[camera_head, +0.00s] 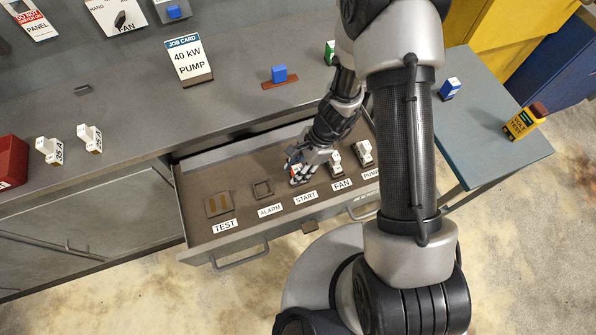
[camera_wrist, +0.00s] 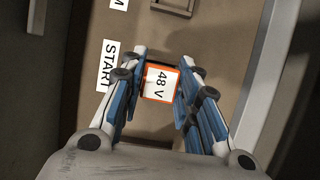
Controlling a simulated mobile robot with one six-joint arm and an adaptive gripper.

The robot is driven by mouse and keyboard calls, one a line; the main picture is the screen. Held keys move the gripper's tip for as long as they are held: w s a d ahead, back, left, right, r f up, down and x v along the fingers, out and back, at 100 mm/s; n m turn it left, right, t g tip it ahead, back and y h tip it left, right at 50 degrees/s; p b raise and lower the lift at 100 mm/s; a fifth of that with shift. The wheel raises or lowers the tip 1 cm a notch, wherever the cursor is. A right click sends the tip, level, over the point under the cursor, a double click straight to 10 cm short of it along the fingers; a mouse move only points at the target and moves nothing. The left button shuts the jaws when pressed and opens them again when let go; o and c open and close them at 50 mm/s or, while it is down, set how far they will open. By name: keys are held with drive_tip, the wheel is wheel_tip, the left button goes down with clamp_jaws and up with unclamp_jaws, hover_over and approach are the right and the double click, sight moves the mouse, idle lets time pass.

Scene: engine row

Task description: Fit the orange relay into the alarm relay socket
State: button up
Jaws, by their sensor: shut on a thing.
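The orange relay (camera_wrist: 160,84) has a white top marked "48 V" and an orange rim. My gripper (camera_wrist: 161,86) is shut on it, with one finger on each side. In the head view my gripper (camera_head: 298,172) is low over the open drawer, by the START label (camera_head: 306,197); the relay is mostly hidden there. I cannot tell whether the relay is seated or lifted. The alarm relay socket (camera_head: 263,189) is an empty square frame left of my gripper, behind the ALARM label (camera_head: 270,210). Its edge also shows at the top of the wrist view (camera_wrist: 172,8).
The drawer (camera_head: 196,240) also holds a TEST pad (camera_head: 217,204) on the left and white relays at FAN (camera_head: 336,165) and PUMP (camera_head: 363,153) close right of my gripper. Its front wall and handle (camera_head: 241,259) stand nearest. The grey worktop (camera_head: 130,125) lies behind.

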sight(298, 169)
drive_tip(key=shift+r, duration=0.1)
wheel_tip(298, 169, up, 19)
drive_tip(key=p, duration=0.9)
drive_tip(key=s+a+p, duration=0.1)
drive_tip(key=s+a, duration=0.2)
drive_tip(key=a, duration=0.8)
drive_tip(key=shift+d+f+b, duration=0.2)
drive_tip(key=shift+f+b, duration=4.7)
drive_tip(key=shift+f, duration=4.55)
drive_tip(key=shift+f, duration=0.1)
drive_tip(key=shift+f, duration=0.15)
drive_tip(key=o, duration=1.1)
